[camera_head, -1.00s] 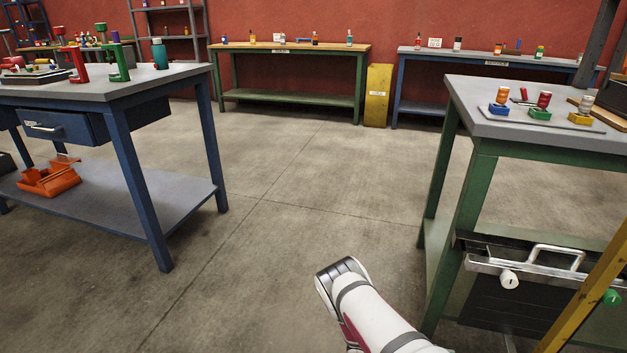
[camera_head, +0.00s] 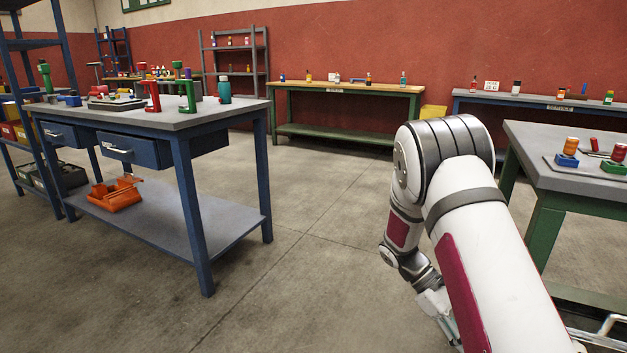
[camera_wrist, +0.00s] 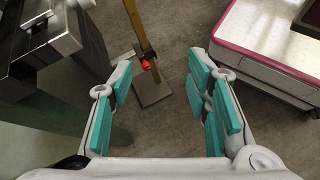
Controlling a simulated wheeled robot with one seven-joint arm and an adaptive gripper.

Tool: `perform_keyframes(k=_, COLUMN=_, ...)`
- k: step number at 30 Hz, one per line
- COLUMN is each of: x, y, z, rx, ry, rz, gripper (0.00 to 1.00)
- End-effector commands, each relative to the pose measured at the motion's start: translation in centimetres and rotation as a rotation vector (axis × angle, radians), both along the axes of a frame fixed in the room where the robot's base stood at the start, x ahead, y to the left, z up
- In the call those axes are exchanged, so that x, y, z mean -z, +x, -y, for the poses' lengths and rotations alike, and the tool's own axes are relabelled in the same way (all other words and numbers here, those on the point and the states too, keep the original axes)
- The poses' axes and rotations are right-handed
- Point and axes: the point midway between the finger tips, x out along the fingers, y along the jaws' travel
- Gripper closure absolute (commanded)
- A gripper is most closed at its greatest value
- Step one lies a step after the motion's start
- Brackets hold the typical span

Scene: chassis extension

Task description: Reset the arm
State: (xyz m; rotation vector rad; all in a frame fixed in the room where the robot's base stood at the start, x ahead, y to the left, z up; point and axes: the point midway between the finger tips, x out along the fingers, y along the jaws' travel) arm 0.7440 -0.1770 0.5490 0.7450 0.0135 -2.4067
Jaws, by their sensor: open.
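My arm rises from the bottom right of the head view, bends at a raised elbow and drops toward the floor at its far end. In the wrist view my gripper (camera_wrist: 165,95) is open, its teal-padded fingers wide apart with nothing between them. It points down toward the concrete floor. In the head view the gripper end is low beside my forearm and mostly hidden.
A blue workbench (camera_head: 190,200) stands at left with an orange bin (camera_head: 115,194) on its shelf. A green-legged bench (camera_head: 545,225) is close at right behind my arm. A yellow post on a base plate (camera_wrist: 152,88) stands below my gripper. Floor (camera_head: 320,210) at centre is clear.

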Motion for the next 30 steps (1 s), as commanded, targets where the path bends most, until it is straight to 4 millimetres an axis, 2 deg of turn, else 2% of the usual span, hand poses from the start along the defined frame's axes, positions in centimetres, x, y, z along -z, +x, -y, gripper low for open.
perform_keyframes(k=1, x=-1.9, y=-0.3, z=-0.6, rx=0.022, ry=0.014, rz=0.043, gripper=0.56)
perform_keyframes(k=6, x=-7.2, y=-1.9, z=-2.8, rx=0.095, ry=0.058, rz=0.168, gripper=0.56)
perform_keyframes(k=15, x=-15.0, y=-6.5, z=-6.6, rx=0.21, ry=0.141, rz=0.379, gripper=0.56)
perform_keyframes(k=24, x=-20.4, y=-12.8, z=-10.4, rx=0.31, ry=0.231, rz=0.575, gripper=0.56)
perform_keyframes(k=30, x=-22.4, y=-17.5, z=-12.7, rx=0.367, ry=0.293, rz=0.7, gripper=0.56)
